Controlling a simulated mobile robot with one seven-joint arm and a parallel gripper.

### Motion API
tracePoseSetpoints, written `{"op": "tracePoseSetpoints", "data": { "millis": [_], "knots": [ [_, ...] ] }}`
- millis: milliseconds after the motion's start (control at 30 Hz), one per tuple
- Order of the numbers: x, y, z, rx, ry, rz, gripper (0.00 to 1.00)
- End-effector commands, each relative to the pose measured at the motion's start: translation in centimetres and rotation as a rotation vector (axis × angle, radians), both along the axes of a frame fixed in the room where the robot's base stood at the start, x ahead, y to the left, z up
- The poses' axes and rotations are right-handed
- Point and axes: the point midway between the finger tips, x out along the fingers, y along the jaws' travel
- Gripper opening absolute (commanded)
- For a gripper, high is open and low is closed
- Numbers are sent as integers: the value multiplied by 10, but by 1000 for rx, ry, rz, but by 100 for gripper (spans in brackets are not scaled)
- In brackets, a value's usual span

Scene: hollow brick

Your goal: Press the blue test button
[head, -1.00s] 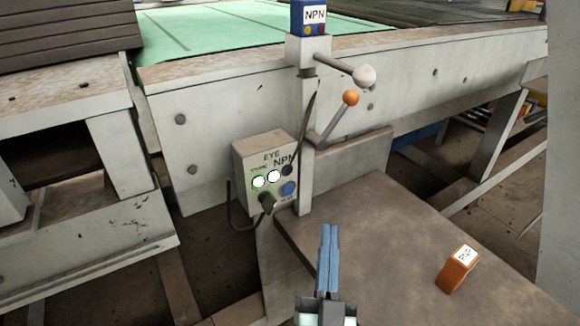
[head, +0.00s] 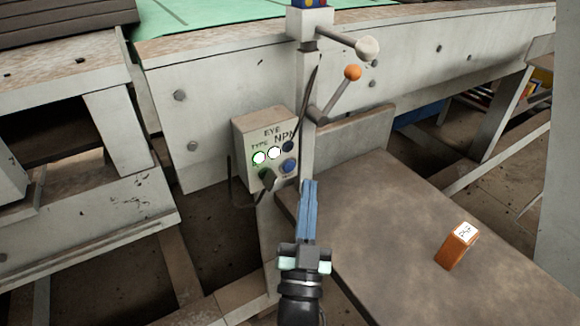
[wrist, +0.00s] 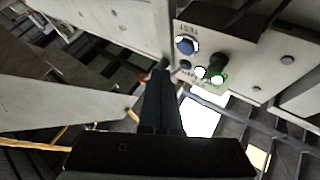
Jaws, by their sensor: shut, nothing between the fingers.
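The blue test button (head: 288,166) is on the lower right of the front face of a grey control box (head: 244,158) marked EYE, TYPE and NPN. In the wrist view the blue button (wrist: 187,46) shows upper right of my fingertips. My gripper (head: 309,184) has its blue fingers shut together with nothing between them. Its tips are below and slightly right of the button in the head view, apart from it. In the wrist view my shut fingers (wrist: 160,76) point up toward the box. Two lit white-green lamps (head: 267,155) and a green-black plug (head: 267,178) sit beside the button.
A post with a white-knobbed lever (head: 367,47) and an orange-knobbed lever (head: 352,72) stands right of the box. A brown table (head: 390,220) holds an orange block (head: 458,246) at right. A black cable hangs left of the box.

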Motion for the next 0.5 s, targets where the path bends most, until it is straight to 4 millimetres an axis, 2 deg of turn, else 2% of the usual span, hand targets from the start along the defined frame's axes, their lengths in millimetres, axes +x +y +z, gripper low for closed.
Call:
{"op": "tracePoseSetpoints", "data": {
  "millis": [200, 500],
  "knots": [
    [18, 14, 0, 0, -1, 2, 0],
    [23, 17, 0, 0, 0, 1, 0]
  ]
}}
